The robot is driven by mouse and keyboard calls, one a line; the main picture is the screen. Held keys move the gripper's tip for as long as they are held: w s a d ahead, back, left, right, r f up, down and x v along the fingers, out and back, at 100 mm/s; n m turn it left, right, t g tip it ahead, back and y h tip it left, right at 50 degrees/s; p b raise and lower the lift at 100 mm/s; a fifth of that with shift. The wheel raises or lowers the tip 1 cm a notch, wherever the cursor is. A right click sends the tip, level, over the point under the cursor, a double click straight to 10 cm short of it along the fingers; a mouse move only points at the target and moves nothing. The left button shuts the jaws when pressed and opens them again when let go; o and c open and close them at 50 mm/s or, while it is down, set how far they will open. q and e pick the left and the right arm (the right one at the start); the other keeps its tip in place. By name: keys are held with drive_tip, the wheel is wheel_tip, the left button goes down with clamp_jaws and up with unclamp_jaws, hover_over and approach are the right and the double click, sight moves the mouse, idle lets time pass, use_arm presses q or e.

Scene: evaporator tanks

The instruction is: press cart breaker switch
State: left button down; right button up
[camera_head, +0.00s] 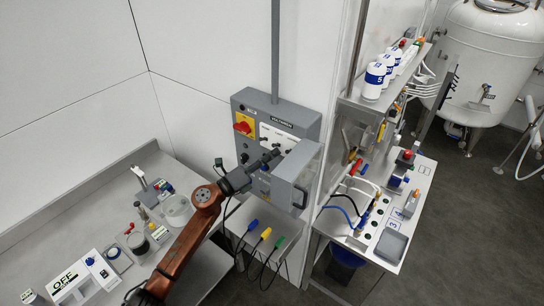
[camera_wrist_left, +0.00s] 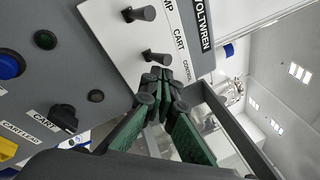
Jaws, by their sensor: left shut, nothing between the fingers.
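The grey electrical box (camera_head: 250,125) is on the wall, with its cover (camera_head: 300,175) swung out. In the left wrist view, a white breaker plate (camera_wrist_left: 118,40) carries black switch levers beside printed labels. The cart breaker switch (camera_wrist_left: 156,57) is the lower visible lever, next to the word CART. My left gripper (camera_head: 274,156) reaches the plate from the left, shut and empty. In the wrist view its fingertips (camera_wrist_left: 158,76) are just below the cart lever; whether they touch it I cannot tell. They hide the area beside the CONTROL label. My right gripper is not in view.
Another lever (camera_wrist_left: 140,14) stands above the cart lever. The grey panel beside it has a blue button (camera_wrist_left: 10,66) and a black knob (camera_wrist_left: 64,117). The swung cover is close to the gripper's right. A bench with an OFF box (camera_head: 72,284) is at lower left.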

use_arm(q)
drive_tip(key=s+a+r+b, duration=0.1)
drive_tip(key=s+a+r, duration=0.3)
drive_tip(key=s+a, duration=0.1)
drive_tip(key=shift+s+r, duration=0.15)
drive_tip(key=shift+s, duration=0.55)
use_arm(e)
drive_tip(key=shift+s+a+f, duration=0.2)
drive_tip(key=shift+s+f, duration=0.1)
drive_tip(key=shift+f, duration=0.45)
use_arm(q)
drive_tip(key=shift+s, duration=0.1)
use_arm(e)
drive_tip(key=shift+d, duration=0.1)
use_arm(q)
drive_tip(key=shift+a, duration=0.1)
